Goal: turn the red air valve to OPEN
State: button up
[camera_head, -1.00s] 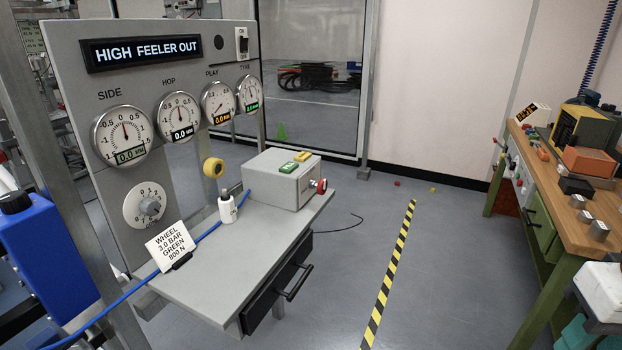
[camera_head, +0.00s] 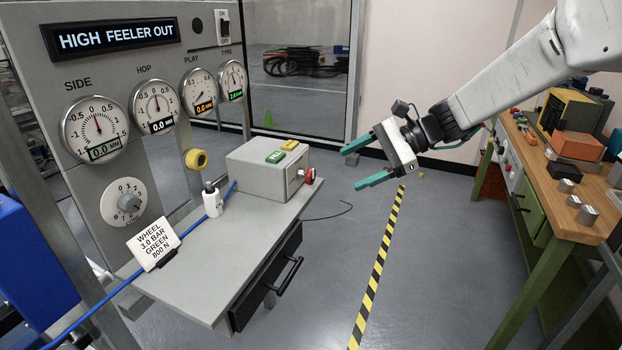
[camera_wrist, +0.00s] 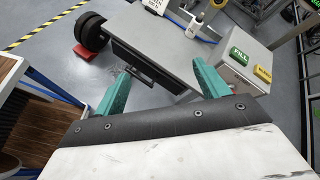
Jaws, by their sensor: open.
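A red round knob (camera_head: 310,176), the only red valve-like part I see, sits on the right side of the grey box (camera_head: 255,178) on the shelf. I cannot read its position or any OPEN mark. My gripper (camera_head: 352,168) is open and empty in the air, to the right of the knob in the head view, its teal fingers pointing left towards the box. In the wrist view the fingers (camera_wrist: 158,70) are spread over the shelf and drawer.
The shelf (camera_head: 215,280) carries a white bottle (camera_head: 212,201) and a white card (camera_head: 155,240); a blue hose runs along it. A black drawer handle (camera_head: 290,276) juts out below. A wooden workbench (camera_head: 540,165) stands at right.

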jog(key=w+a+f+m+t+y, duration=0.1)
jog(key=w+a+f+m+y, duration=0.2)
jog(key=w, duration=0.4)
jog(key=w+a+f+m+t+y, duration=0.1)
jog(key=w+f+m, duration=0.2)
jog(key=w+f, duration=0.25)
jog(key=m+t+y, duration=0.1)
jog(key=m+t, duration=0.4)
jog(key=m, duration=0.2)
send_near(313, 178)
jog(key=x, duration=1)
jog(key=shift+w+a, duration=0.25)
jog(key=c, duration=1)
